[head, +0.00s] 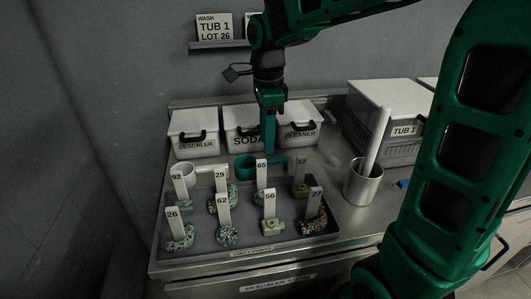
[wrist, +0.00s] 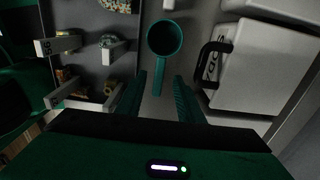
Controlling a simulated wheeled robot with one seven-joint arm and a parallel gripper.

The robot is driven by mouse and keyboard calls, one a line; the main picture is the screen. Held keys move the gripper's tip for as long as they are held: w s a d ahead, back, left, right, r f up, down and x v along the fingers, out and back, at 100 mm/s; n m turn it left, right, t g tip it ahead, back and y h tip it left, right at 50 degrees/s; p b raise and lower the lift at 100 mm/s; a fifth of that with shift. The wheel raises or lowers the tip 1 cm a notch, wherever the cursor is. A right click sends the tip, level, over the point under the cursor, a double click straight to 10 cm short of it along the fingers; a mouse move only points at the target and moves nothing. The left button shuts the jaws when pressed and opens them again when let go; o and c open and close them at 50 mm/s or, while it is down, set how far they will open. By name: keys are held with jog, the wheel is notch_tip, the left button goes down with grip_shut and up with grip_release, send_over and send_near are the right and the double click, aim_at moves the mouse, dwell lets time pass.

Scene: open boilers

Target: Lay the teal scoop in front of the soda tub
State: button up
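The teal scoop (head: 244,167) lies on the steel counter between the grey tray and the tubs, with its round cup to the left and its handle to the right. The soda tub (head: 237,117), white with a lid and black handle, stands just behind it. My gripper (head: 269,148) points down in front of the soda tub, over the handle side of the scoop. In the wrist view my gripper (wrist: 161,78) is open, with the scoop's handle (wrist: 158,78) showing between the fingers and its cup (wrist: 164,38) beyond them. Finger contact cannot be told.
The descaler tub (head: 195,135) and cleaner tub (head: 301,126) flank the soda tub. A white scoop (head: 185,170) lies left. A grey tray (head: 245,239) with several numbered tags fills the front. A metal pot (head: 361,187) and grey crate (head: 384,149) stand right.

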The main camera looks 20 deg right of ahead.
jog(key=shift+r, duration=1.9)
